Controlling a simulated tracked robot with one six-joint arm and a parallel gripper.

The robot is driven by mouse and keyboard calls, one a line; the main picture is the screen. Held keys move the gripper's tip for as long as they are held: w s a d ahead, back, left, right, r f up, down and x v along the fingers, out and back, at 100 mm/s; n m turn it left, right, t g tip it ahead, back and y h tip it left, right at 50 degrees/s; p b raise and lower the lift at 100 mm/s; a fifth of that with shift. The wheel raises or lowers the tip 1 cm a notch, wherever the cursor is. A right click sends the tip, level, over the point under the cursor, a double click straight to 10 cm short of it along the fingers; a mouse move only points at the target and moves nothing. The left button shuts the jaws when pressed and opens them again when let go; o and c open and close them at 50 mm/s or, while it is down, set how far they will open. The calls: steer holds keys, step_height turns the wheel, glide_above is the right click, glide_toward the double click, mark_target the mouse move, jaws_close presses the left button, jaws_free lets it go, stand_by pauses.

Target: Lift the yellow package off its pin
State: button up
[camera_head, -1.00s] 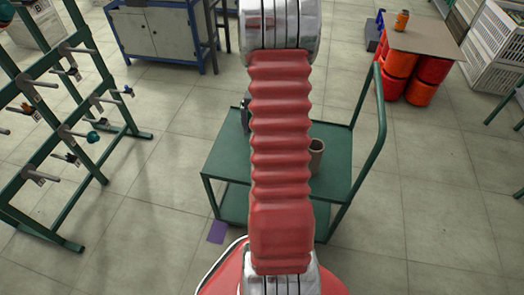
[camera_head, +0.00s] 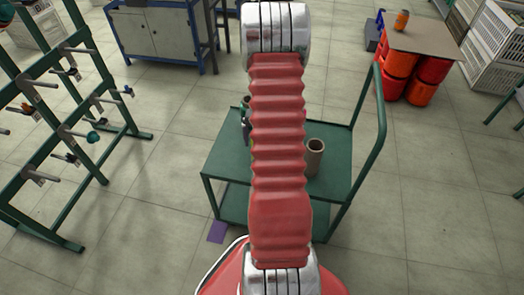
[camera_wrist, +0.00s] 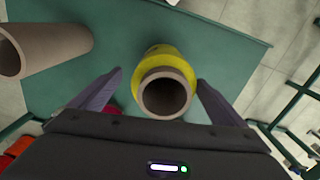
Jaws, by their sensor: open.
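The yellow package (camera_wrist: 172,53) shows in the wrist view as a yellow winding around a brown tube, its open tube end facing the camera. My gripper (camera_wrist: 159,78) is open, with one dark finger on each side of the tube end. I see no clear contact between the fingers and the tube. A pin is not visible. In the head view my red arm covers the middle of the green cart, and the yellow package cannot be seen there.
A bare brown tube (camera_head: 314,158) stands on the green cart (camera_head: 225,160); a tube (camera_wrist: 45,48) also shows left in the wrist view. A green peg rack (camera_head: 72,130) stands at the left. Orange containers (camera_head: 430,75) and crates (camera_head: 496,50) are at the back right.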

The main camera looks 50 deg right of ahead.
steer(key=shift+w+a+f, duration=0.1)
steer(key=shift+w+f, duration=0.05)
steer(key=shift+f, duration=1.15)
steer(key=shift+w+f, duration=0.1)
steer(key=shift+f, duration=1.15)
steer(key=shift+c, duration=0.4)
steer(key=c, duration=1.3)
steer(key=shift+r, duration=0.1)
step_height(320, 180, up, 10)
steer(key=shift+f, duration=0.1)
